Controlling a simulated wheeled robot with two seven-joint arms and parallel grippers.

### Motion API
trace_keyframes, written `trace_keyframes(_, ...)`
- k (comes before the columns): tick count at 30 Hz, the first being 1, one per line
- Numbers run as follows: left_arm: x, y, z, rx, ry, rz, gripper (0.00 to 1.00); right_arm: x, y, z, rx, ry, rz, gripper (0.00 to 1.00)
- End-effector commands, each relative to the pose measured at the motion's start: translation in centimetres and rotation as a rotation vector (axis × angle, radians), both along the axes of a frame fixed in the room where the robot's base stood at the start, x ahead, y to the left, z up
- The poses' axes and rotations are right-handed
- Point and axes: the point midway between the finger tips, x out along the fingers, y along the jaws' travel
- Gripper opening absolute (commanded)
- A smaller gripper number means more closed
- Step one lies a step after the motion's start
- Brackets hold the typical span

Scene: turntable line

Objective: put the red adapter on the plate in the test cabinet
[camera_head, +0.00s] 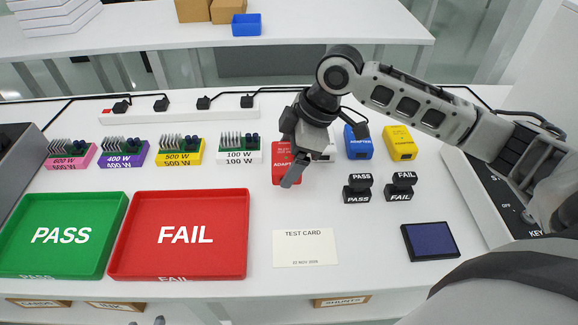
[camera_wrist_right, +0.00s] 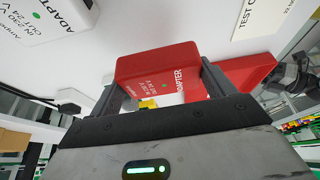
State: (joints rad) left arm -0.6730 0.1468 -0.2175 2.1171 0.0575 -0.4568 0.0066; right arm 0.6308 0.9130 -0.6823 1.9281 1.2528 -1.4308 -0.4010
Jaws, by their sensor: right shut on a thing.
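The red adapter (camera_head: 281,160) is in the row of adapters on the white table, partly hidden by my right gripper (camera_head: 290,165). In the right wrist view the red adapter (camera_wrist_right: 155,75) sits between the two fingers of my right gripper (camera_wrist_right: 160,95), which is shut on it. I cannot tell whether it touches the table.
Beside the gripper are white (camera_head: 328,152), blue (camera_head: 358,147) and yellow (camera_head: 400,147) adapters. In front lie the green PASS tray (camera_head: 62,265), red FAIL tray (camera_head: 180,265), test card (camera_head: 305,255), PASS and FAIL stamps (camera_head: 358,188) and a dark blue pad (camera_head: 430,242).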

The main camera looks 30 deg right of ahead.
Motion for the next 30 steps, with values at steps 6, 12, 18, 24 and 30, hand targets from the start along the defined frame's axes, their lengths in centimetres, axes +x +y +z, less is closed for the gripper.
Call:
trace_keyframes(6,0.0,-0.1,0.2,-0.006,-0.004,0.002,0.36,0.7,-0.4,-1.5,0.001,0.002,0.000,0.52)
trace_keyframes(12,0.0,-0.1,0.2,-0.009,-0.004,0.005,0.36,0.6,-0.3,-4.0,0.000,0.001,0.000,0.52)
trace_keyframes(18,0.0,-0.1,0.1,-0.010,-0.002,0.005,0.36,0.7,-0.3,-3.9,0.000,-0.002,0.001,0.52)
trace_keyframes(24,-0.1,-0.1,0.1,-0.008,-0.001,0.005,0.36,0.7,-0.4,-4.3,-0.001,-0.001,0.001,0.93)
trace_keyframes(30,-0.2,0.0,-0.2,-0.006,0.005,0.006,0.36,0.7,-0.4,-4.3,-0.001,0.000,0.000,1.00)
